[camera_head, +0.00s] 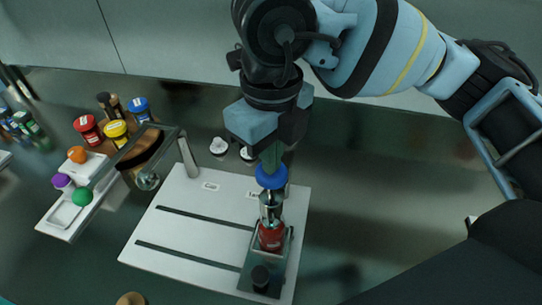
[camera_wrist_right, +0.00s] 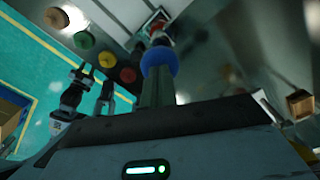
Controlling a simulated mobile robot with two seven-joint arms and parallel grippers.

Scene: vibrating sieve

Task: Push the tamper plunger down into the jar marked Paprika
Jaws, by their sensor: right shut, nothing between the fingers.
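A red jar (camera_head: 271,238) stands upright in a dark holder on the right side of the white board; its label is too small to read. A tamper with a blue knob (camera_head: 271,176) and a silver body (camera_head: 270,206) stands upright above the jar. My right gripper (camera_head: 271,156) is shut and points down, its tips at the top of the blue knob; I cannot tell whether they touch. In the right wrist view the knob (camera_wrist_right: 158,62) shows just beyond the shut fingers (camera_wrist_right: 155,92).
The white board (camera_head: 180,225) has two dark slots and small labels. A black knob (camera_head: 261,276) sits at the holder's front. Several capped jars (camera_head: 115,130) stand at the back left. A white tray (camera_head: 55,222) lies at the left. The counter right of the board is clear.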

